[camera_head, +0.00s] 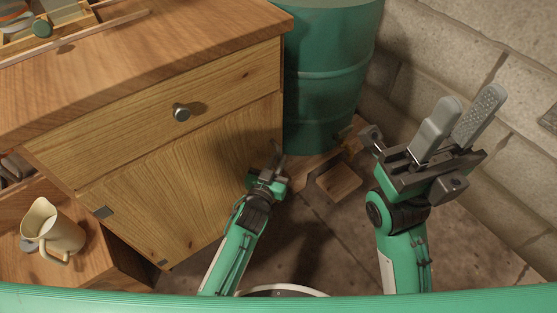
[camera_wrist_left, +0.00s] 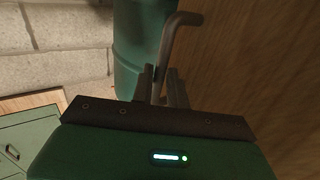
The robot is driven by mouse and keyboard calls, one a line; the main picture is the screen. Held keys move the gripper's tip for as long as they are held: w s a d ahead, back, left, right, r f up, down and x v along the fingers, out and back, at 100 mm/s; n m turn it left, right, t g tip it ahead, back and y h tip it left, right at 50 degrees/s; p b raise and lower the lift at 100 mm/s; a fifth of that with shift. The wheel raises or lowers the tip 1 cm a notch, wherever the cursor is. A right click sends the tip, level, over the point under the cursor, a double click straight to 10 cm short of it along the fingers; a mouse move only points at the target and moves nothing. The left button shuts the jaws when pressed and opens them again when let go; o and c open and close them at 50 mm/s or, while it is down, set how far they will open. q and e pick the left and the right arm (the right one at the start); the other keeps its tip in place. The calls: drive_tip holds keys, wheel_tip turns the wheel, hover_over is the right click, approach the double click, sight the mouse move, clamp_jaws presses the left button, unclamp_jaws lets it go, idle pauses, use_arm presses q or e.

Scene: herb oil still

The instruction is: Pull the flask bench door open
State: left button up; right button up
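The flask bench door (camera_head: 185,175) is the wooden panel below the drawer on the bench front in the head view. It looks closed. Its handle is a grey bent bar (camera_wrist_left: 176,42) in the left wrist view, beside the wooden face. My left gripper (camera_head: 277,158) is at the door's right side, low in front of the bench. In the left wrist view its two fingers (camera_wrist_left: 162,85) stand close on either side of the bar and look shut on it. My right gripper (camera_head: 460,122) is empty, away to the right, with a gap between its fingers.
A drawer with a round knob (camera_head: 181,113) sits above the door. A green drum (camera_head: 330,75) stands right of the bench. A cream jug (camera_head: 54,230) stands on a wooden surface at lower left. A block wall (camera_head: 480,50) bounds the right. A wooden piece (camera_head: 340,181) lies by the drum.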

use_arm(q)
drive_tip(key=shift+x, duration=0.8)
clamp_jaws()
drive_tip(key=shift+s, duration=0.15)
